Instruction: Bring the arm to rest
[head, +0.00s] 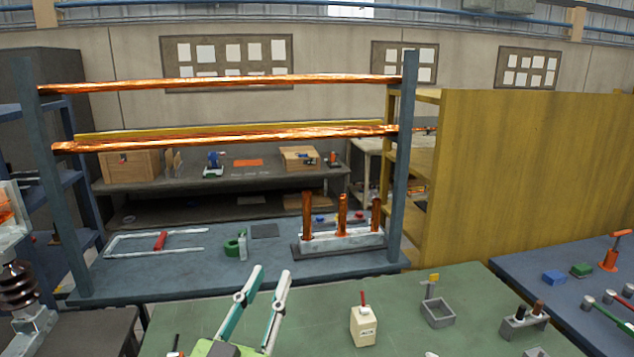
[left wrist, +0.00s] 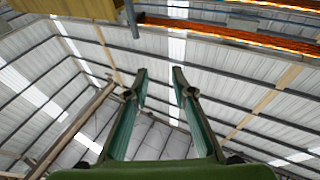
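My left gripper (head: 271,272) rises from the bottom edge of the head view, over the green table. Its two green and white fingers point up and stand apart with nothing between them. The left wrist view also shows this gripper (left wrist: 159,72) open and empty, with the roof behind its fingers. My right gripper is not in view.
A blue frame (head: 406,160) with copper bars (head: 215,81) stands behind the green table (head: 400,292). A cream box (head: 363,326) and a grey square holder (head: 437,313) sit right of the gripper. A yellow panel (head: 540,165) stands at right.

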